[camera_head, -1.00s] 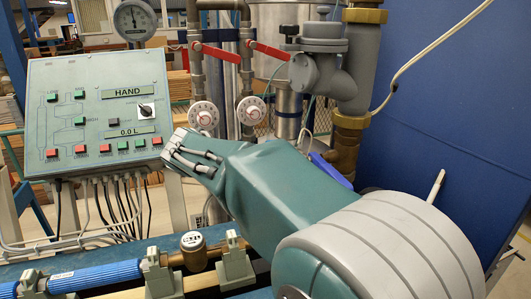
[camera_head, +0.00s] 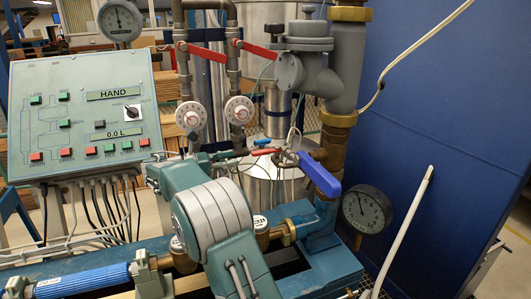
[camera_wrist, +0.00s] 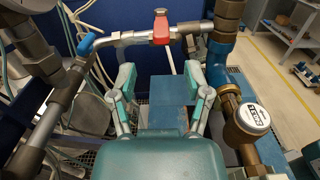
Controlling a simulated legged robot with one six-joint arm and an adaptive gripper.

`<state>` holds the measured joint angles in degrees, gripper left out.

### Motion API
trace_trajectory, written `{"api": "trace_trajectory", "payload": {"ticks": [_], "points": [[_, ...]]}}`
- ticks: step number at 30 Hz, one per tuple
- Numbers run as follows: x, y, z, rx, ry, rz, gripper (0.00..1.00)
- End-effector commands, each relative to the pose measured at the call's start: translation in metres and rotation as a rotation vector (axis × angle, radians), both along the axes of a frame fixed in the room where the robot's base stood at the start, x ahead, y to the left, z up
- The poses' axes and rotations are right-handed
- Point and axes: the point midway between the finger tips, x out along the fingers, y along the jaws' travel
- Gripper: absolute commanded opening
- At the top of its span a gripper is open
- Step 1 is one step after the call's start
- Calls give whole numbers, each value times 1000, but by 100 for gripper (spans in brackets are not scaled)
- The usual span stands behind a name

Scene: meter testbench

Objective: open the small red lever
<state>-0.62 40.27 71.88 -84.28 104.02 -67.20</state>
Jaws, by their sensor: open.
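A small red lever (camera_head: 265,151) sits on a thin horizontal pipe beside the large blue lever (camera_head: 320,174) in the head view. In the wrist view, a red part (camera_wrist: 161,27), which looks like the same lever, is on the silvery pipe at the top centre, with the blue lever (camera_wrist: 87,44) to its left. My gripper (camera_wrist: 162,77) is open and empty in the wrist view. Its two fingers stand apart below the pipe in the picture, and neither visibly touches the red part. In the head view, my arm hides the gripper's fingers.
Two longer red levers (camera_head: 207,53) (camera_head: 262,50) are on the upright pipes behind. A control panel (camera_head: 84,117) stands at left. A pressure gauge (camera_head: 364,209) is at right. A brass meter (camera_wrist: 252,118) and thick pipe are close to the right finger in the wrist view.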

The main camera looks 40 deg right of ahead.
Motion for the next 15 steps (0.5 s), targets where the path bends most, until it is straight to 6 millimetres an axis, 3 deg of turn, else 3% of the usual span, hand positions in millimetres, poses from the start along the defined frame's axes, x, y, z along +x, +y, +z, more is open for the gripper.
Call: {"api": "trace_trajectory", "payload": {"ticks": [15], "points": [[-22, -82, 0, 1, 0, -3, 63]]}}
